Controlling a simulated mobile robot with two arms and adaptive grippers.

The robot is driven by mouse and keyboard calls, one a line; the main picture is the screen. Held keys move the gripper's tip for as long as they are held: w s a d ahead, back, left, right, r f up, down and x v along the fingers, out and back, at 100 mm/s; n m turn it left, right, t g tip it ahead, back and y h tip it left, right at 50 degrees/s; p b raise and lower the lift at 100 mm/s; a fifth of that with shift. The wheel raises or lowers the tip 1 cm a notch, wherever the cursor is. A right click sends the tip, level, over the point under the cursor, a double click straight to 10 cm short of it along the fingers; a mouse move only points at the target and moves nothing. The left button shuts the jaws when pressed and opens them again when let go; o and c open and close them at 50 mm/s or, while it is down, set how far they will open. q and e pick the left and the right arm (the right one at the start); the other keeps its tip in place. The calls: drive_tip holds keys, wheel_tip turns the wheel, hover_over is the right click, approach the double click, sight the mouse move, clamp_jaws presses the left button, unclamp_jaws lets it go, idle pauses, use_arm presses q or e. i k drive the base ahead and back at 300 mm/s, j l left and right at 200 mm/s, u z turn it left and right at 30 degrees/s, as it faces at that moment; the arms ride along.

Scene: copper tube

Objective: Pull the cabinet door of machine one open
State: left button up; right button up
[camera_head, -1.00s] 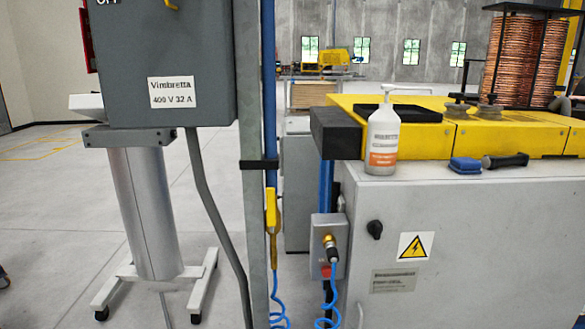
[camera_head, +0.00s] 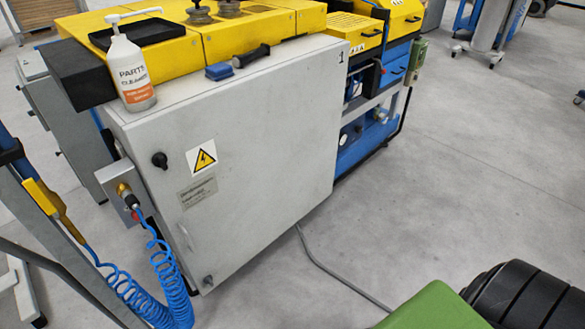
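The cabinet door (camera_head: 250,170) of machine one is a large light-grey panel on the front of the machine, in the middle left of the head view. It looks closed. A black round knob (camera_head: 159,159) is near its upper left edge, and a small latch (camera_head: 207,281) is near its lower left corner. A yellow electrical warning sign (camera_head: 201,156) and a grey label (camera_head: 197,194) are on the door. A black number 1 (camera_head: 341,57) is at the cabinet's upper right corner. Neither of my grippers is in view.
Coiled blue hoses (camera_head: 170,285) hang by the door's left edge. A green object (camera_head: 434,308) and a ribbed black one (camera_head: 525,295) are at lower right.

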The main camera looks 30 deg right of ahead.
sight(250, 157)
drive_tip(key=z, duration=0.9)
